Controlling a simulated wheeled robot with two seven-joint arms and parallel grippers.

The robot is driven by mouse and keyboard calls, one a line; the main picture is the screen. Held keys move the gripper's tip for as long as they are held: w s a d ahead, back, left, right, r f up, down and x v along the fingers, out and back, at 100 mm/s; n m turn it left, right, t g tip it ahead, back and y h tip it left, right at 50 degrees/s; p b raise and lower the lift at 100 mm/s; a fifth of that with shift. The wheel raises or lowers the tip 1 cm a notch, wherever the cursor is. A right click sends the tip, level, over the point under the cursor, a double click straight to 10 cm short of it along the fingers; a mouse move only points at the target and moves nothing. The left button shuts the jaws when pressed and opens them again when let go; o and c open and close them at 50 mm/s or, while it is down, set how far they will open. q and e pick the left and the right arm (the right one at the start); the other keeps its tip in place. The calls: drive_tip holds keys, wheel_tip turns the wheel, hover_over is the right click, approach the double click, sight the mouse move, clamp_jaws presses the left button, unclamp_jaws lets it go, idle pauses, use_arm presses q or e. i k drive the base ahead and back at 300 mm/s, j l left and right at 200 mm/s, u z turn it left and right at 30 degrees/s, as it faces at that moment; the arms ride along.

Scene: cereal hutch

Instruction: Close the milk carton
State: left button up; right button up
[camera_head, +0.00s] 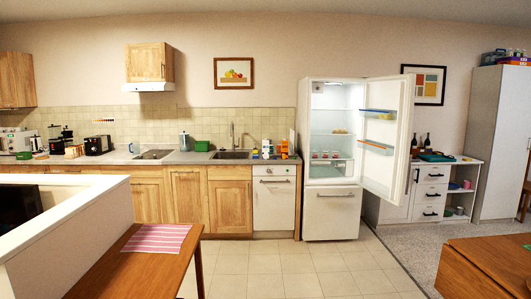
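I cannot pick out a milk carton with certainty. Several small items stand at the right end of the counter beside the fridge, among them a white item (266,147) and an orange item (284,146). They are too small to tell whether one is a carton or whether it is open. The fridge (331,213) stands right of the counter with its upper door (392,160) swung open to the right. Small items sit on its shelves, too small to name. Neither of my grippers is in view.
A wooden table (140,262) with a striped cloth (157,238) stands front left, next to a white half wall (70,225). Another wooden table (490,262) is front right. The tiled floor (290,275) between them is clear up to the fridge. A sink (231,155) is in the counter.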

sight(266, 143)
drive_tip(key=z, duration=0.2)
drive_tip(key=i, duration=3.65)
drive_tip(key=i+l+u, duration=0.15)
drive_tip(key=i, duration=0.95)
drive_tip(key=l+u, duration=0.05)
